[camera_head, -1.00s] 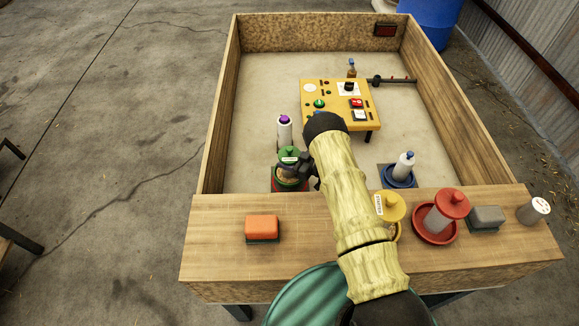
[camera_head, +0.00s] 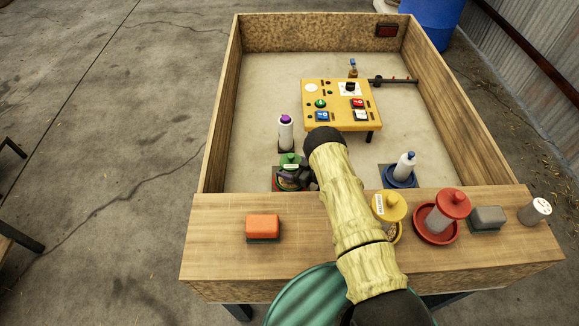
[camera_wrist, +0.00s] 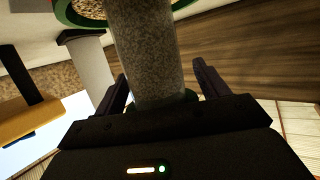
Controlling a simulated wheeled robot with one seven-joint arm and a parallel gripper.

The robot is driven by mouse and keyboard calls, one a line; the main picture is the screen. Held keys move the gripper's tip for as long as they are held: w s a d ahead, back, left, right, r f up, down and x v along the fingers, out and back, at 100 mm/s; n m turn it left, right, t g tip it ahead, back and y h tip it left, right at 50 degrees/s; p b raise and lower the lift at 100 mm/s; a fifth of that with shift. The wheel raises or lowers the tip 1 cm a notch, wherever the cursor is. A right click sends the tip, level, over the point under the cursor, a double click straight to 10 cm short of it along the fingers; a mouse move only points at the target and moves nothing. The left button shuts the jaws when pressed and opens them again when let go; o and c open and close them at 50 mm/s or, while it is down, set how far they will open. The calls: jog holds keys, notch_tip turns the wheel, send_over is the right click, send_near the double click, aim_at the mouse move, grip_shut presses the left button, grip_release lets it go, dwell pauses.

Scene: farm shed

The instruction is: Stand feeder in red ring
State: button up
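The green-lidded feeder (camera_head: 289,161) is at the front left inside the box, over the red ring on its dark pad (camera_head: 275,180); the ring is mostly hidden. My gripper (camera_head: 305,179) reaches to the feeder from the right. In the wrist view, the feeder's grey tube (camera_wrist: 147,50) stands between the two fingers of my gripper (camera_wrist: 160,78). A gap shows beside the right finger; the left finger looks close to the tube or touching. The seed tray's green rim shows at the top, with a little red beside it. Whether the tray sits flat in the ring is unclear.
A purple-capped bottle (camera_head: 286,132) stands just behind the feeder. A yellow button panel (camera_head: 328,92) is farther back. A blue-capped bottle stands in a blue ring (camera_head: 399,181). The front ledge holds an orange sponge (camera_head: 263,226), yellow feeder (camera_head: 392,207), red feeder (camera_head: 448,205) and grey block (camera_head: 487,216).

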jog(key=shift+w+d, duration=0.1)
jog(key=shift+d+r, duration=0.15)
jog(key=v, duration=0.7)
jog(key=shift+s, duration=0.2)
